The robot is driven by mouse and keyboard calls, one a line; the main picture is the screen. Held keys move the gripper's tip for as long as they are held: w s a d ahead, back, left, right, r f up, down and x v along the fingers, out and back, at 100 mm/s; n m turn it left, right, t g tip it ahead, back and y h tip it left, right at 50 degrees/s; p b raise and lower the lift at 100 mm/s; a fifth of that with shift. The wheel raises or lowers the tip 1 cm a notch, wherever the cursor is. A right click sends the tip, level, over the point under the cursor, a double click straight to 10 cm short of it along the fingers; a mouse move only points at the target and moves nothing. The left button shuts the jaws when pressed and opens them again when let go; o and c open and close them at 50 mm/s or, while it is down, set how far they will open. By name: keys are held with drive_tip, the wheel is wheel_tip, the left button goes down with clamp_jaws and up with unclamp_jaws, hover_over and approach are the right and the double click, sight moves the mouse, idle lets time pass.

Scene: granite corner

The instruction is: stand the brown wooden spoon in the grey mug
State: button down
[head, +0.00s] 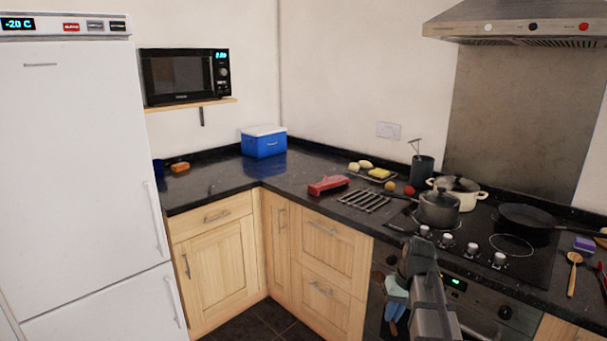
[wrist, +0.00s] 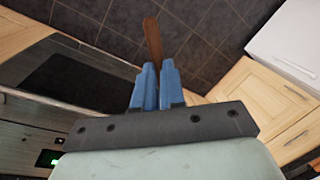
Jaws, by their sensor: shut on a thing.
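My gripper (head: 394,322) hangs low in front of the oven, below the hob's front edge, in the head view. In the wrist view its blue fingers (wrist: 158,68) are shut on the brown wooden spoon (wrist: 153,40), of which a narrow brown length sticks out past the fingertips. The rest of the spoon is hidden, and I cannot make it out in the head view. A dark grey cup (head: 424,168), which looks like the grey mug, stands upright at the back of the counter left of the pots. A thin utensil (head: 415,146) stands in it. My gripper is well apart from it.
A grey pot (head: 438,208), a cream pot (head: 466,195) and a black pan (head: 527,217) stand on the hob. A metal rack (head: 364,200) and a red object (head: 328,185) lie left of it. A lighter wooden spoon (head: 573,272) lies at right. The left counter is mostly clear.

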drive_tip(key=w+a, duration=0.1)
drive_tip(key=a, duration=0.7)
drive_tip(key=s+d+f, duration=0.7)
drive_tip(key=f, duration=0.2)
drive_tip(key=s+d+r+n+g+h, duration=0.15)
drive_tip(key=d+r, duration=0.25)
drive_tip(key=d, duration=0.7)
drive_tip(key=d+r+n+g+h, duration=0.1)
drive_tip(key=d+r+n+g, duration=0.15)
drive_tip(key=d, duration=0.85)
drive_tip(key=s+d+r+n+g+h, duration=0.1)
drive_tip(key=d+r+n, duration=0.25)
drive_tip(key=d, duration=0.75)
drive_tip(key=s+d+r+g+h, duration=0.3)
drive_tip(key=s+d+r, duration=0.85)
drive_tip(key=d, duration=0.95)
drive_tip(key=s+d+r+g+h, duration=0.35)
drive_tip(key=s+d+r, duration=0.45)
drive_tip(key=d+r, duration=0.95)
drive_tip(key=s+d+r+g+h, duration=0.3)
drive_tip(key=s+d+r, duration=0.7)
drive_tip(key=d, duration=1.4)
wheel_tip(320, 180, down, 12)
drive_tip(key=shift+w+a+y, duration=0.2)
drive_tip(key=shift+w+y, duration=0.1)
drive_tip(key=shift+y, duration=0.1)
drive_tip(key=shift+m+g, duration=0.25)
